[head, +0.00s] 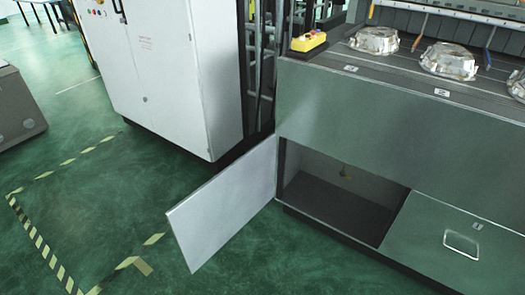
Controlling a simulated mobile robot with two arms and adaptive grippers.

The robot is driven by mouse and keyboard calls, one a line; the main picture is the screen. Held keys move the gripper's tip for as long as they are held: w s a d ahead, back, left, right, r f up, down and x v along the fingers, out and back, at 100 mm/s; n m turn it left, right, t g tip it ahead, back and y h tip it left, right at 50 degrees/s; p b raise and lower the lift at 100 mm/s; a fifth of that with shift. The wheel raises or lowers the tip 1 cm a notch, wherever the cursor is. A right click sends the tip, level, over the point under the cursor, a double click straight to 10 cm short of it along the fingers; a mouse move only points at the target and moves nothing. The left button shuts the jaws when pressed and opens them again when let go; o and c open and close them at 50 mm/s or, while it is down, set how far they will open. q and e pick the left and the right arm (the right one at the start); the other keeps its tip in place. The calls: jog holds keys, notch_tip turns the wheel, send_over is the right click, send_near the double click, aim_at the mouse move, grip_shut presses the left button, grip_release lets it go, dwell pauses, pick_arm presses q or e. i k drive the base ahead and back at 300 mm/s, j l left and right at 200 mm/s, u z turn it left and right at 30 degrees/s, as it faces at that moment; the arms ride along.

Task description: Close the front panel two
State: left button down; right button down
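A light grey hinged front panel (225,208) stands open at the lower left of the grey machine (370,122). It sticks out to the left from the left edge of a dark compartment opening (335,192). To the right of the opening, another front panel (450,235) with a silver handle (461,244) looks shut. I cannot tell from the frame which panel is numbered two. Neither of my grippers is in the head view.
Several aluminium castings (448,61) and a yellow box with a red button (308,42) lie on the machine top. A white cabinet (170,75) stands at the left. The green floor (120,215) with striped tape is clear before the open panel.

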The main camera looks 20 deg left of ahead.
aim_at(201, 224)
jog(key=j+z, duration=0.15)
jog(key=z, duration=0.25)
jog(key=j+z, duration=0.15)
jog(key=z, duration=0.2)
jog(key=j+z, duration=0.15)
jog(key=j, duration=0.25)
jog(key=k+j+z, duration=0.15)
jog(key=j, duration=0.3)
jog(key=j+z, duration=0.15)
jog(key=j, duration=0.25)
jog(key=k+j+z, duration=0.15)
jog(key=j, duration=0.25)
jog(key=k+j+z, duration=0.15)
jog(key=j, duration=0.25)
jog(key=k+j, duration=0.15)
jog(key=j, duration=0.25)
jog(key=k+j, duration=0.1)
jog(key=j, duration=0.25)
jog(key=k+j, duration=0.15)
jog(key=j, duration=0.25)
jog(key=k+j, duration=0.15)
jog(key=j, duration=0.25)
jog(key=k+j+z, duration=0.1)
jog(key=j, duration=0.25)
jog(key=k+j, duration=0.15)
jog(key=j, duration=0.25)
